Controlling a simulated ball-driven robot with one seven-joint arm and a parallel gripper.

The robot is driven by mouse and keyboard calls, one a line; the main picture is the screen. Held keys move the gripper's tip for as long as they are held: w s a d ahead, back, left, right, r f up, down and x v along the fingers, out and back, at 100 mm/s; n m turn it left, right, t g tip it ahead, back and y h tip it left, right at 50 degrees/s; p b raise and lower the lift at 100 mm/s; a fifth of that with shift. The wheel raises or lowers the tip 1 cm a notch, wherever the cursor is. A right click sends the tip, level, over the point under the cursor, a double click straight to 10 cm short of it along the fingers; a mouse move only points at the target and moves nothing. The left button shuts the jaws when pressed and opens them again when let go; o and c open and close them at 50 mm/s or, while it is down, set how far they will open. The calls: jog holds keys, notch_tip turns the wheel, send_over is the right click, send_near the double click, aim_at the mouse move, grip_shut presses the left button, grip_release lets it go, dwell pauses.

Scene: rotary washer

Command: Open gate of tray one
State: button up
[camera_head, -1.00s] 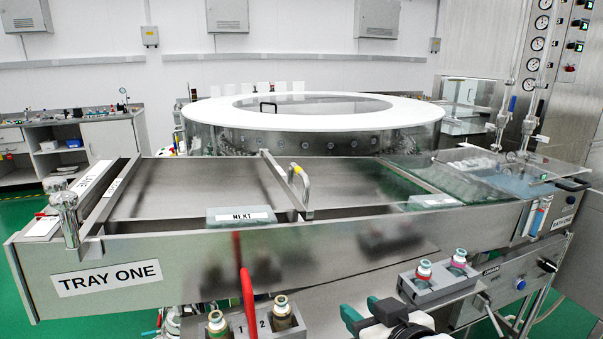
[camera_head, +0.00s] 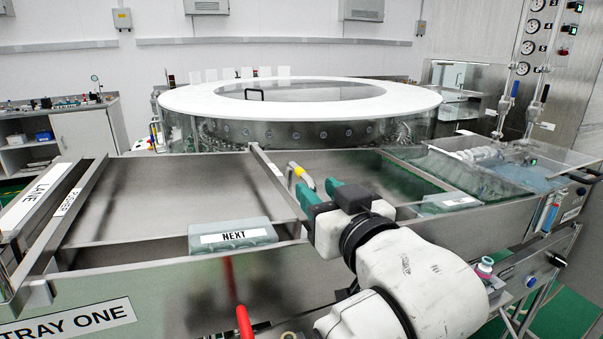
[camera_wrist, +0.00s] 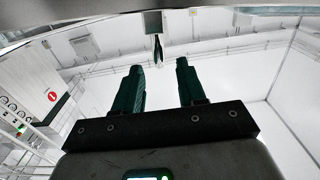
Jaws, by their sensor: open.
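Tray one (camera_head: 130,258) is a long metal tray, labelled TRAY ONE on its front wall. A thin upright metal divider (camera_head: 268,172), which looks like the gate, crosses the tray. A curved handle (camera_head: 299,174), yellow and bare metal, stands by the divider's right side. My gripper (camera_head: 319,187) is open and empty, its green fingers just right of and in front of the handle. I cannot tell whether they touch it. In the wrist view my gripper (camera_wrist: 159,66) shows two fingers apart with nothing between them; the handle is not seen there.
A NEXT block (camera_head: 233,236) sits on the tray's front side, left of my arm. PUSHER (camera_head: 68,202) and LANE (camera_head: 35,192) bars cross the left end. A round washer with a white ring (camera_head: 300,82) stands behind. A water bath (camera_head: 515,178) is at right.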

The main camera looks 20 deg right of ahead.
aim_at(309, 182)
jog(key=w, duration=0.7)
grip_shut()
dwell(0.3)
